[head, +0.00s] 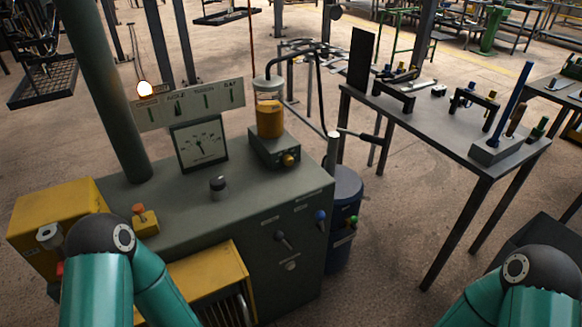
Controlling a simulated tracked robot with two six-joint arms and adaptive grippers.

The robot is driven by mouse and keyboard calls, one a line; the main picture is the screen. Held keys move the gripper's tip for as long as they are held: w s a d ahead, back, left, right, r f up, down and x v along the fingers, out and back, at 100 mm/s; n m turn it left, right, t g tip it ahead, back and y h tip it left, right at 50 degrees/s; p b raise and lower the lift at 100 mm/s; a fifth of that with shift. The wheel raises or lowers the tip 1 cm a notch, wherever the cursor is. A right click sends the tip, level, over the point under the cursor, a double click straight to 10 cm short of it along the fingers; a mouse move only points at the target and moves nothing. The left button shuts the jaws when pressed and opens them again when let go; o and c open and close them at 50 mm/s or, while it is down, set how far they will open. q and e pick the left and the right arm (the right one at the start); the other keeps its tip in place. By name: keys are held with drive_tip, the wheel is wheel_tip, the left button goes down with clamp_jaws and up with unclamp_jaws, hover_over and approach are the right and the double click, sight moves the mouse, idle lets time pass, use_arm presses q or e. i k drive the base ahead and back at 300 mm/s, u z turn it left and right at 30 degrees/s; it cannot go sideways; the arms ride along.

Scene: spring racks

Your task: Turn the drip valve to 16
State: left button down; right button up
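A jar of amber liquid (269,116) stands on a small grey box (268,150) at the back right of the green-grey cabinet (215,205). A brass-yellow knob (289,160) on the front of that box looks like the drip valve. Its scale and setting are too small to read. Teal links of both my arms show at the bottom left and bottom right. Neither gripper is in view, and nothing of mine touches the knob.
A dial gauge (200,146) and a label panel (190,104) stand behind a black knob (218,186). The cabinet front carries a lever knob (284,241) and a blue knob (320,216). A tool table (445,135) stands right, beyond a blue drum (345,190).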

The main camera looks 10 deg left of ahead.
sight(289, 160)
drive_tip(key=z, duration=0.55)
drive_tip(key=i, duration=1.05)
drive_tip(key=u, duration=0.6)
